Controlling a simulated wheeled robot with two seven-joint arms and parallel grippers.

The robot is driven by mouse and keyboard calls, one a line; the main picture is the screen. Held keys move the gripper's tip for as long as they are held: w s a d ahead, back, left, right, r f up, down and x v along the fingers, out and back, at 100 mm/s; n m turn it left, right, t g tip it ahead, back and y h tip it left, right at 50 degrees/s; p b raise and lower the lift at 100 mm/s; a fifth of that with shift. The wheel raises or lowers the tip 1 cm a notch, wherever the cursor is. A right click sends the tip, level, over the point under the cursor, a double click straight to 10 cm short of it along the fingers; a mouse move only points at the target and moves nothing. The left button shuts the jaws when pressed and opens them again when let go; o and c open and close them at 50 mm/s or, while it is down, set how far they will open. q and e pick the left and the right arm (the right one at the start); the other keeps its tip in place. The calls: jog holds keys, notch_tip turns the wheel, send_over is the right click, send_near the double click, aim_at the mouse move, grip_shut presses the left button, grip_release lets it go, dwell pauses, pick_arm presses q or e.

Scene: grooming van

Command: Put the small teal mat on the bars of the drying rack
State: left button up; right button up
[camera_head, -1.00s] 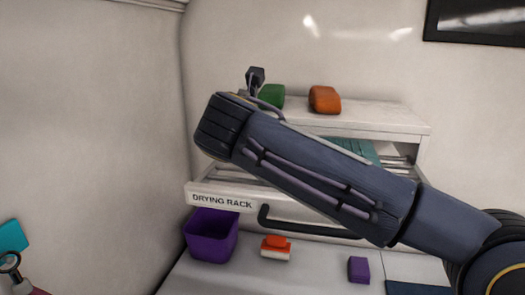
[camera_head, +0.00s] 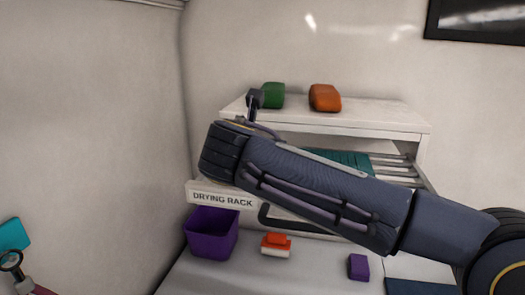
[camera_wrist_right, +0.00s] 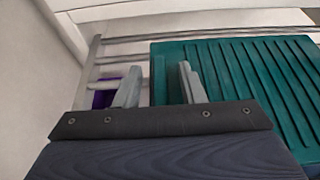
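The teal ribbed mat (camera_head: 343,159) lies across the metal bars of the drying rack (camera_head: 222,199), partly hidden behind my right arm in the head view. In the right wrist view the mat (camera_wrist_right: 240,75) fills the right half, looking flat over the bars (camera_wrist_right: 120,49). My right gripper (camera_wrist_right: 157,83) is open, its two fingers apart at the mat's left edge. The right finger overlaps the mat; the left finger is beside it. I cannot tell whether they touch it. In the head view these fingers are hidden by the arm.
A shelf (camera_head: 390,117) above the rack holds a green item (camera_head: 272,95) and an orange item (camera_head: 325,98). On the counter below are a purple bin (camera_head: 211,236), an orange-and-white brush-like item (camera_head: 276,244) and a purple block (camera_head: 358,267). A wall stands at left.

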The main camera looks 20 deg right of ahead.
jog(key=shift+s+a+r, duration=0.1)
jog(key=shift+r, duration=0.05)
jog(key=b+v, duration=0.1)
jog(key=v, duration=1)
jog(key=shift+s+a+r+b, duration=0.1)
jog(key=shift+s+a+b, duration=0.2)
jog(key=shift+b, duration=0.05)
